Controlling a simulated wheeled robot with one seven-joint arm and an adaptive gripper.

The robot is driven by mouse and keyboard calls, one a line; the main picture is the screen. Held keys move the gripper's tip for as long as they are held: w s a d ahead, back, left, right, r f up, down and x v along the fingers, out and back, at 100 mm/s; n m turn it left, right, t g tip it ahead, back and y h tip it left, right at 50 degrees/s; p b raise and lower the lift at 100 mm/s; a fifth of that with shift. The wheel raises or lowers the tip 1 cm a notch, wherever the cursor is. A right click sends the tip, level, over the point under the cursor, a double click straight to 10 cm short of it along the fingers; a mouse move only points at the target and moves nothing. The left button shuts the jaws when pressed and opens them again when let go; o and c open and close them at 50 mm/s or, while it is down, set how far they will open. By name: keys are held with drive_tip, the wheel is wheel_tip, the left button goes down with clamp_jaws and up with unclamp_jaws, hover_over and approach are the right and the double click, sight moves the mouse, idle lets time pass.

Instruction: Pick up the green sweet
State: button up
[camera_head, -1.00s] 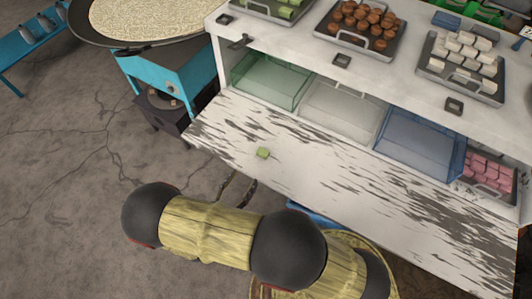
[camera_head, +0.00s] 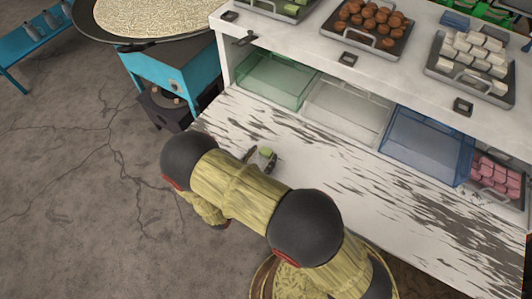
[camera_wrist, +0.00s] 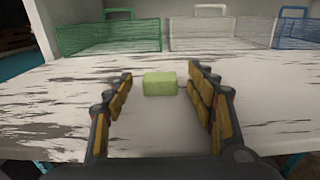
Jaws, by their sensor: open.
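The green sweet (camera_head: 266,152) is a small light-green block on the worn white counter (camera_head: 330,185). In the wrist view the sweet (camera_wrist: 160,83) lies ahead, between the fingertips and slightly nearer the left one's line. My gripper (camera_head: 261,157) is open, with its fingers on either side of the sweet at counter level. In the wrist view the gripper (camera_wrist: 160,80) shows a gap on both sides of the sweet, and neither finger appears to touch it. My arm hides part of the counter's front edge in the head view.
Behind the sweet stand a green bin (camera_head: 275,80), a clear bin (camera_head: 345,108) and a blue bin (camera_head: 425,142) under a shelf. A tray of pink sweets (camera_head: 495,172) is at the right. Trays of brown balls (camera_head: 365,22) and white cubes (camera_head: 470,55) sit on the shelf.

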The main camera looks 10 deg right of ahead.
drive_tip(key=shift+w+d, duration=0.15)
drive_tip(key=shift+w, duration=0.05)
drive_tip(key=shift+c, duration=0.8)
drive_tip(key=c, duration=1)
drive_tip(key=shift+r, duration=0.1)
drive_tip(key=shift+r+p, duration=0.3)
drive_tip(key=shift+r, duration=0.2)
wheel_tip(320, 180, up, 2)
drive_tip(key=shift+r+p, duration=0.2)
drive_tip(key=shift+p, duration=0.45)
drive_tip(key=s+r+p, duration=0.1)
drive_tip(key=s+r, duration=0.2)
drive_tip(key=s, duration=0.1)
drive_tip(key=s+a+r+p, duration=0.1)
drive_tip(key=s+r, duration=0.2)
drive_tip(key=s, duration=0.2)
drive_tip(key=s+r+p, duration=0.2)
drive_tip(key=s+r, duration=0.1)
drive_tip(key=s, duration=0.1)
drive_tip(key=shift+s+a+r, duration=0.25)
drive_tip(key=shift+s+a, duration=0.15)
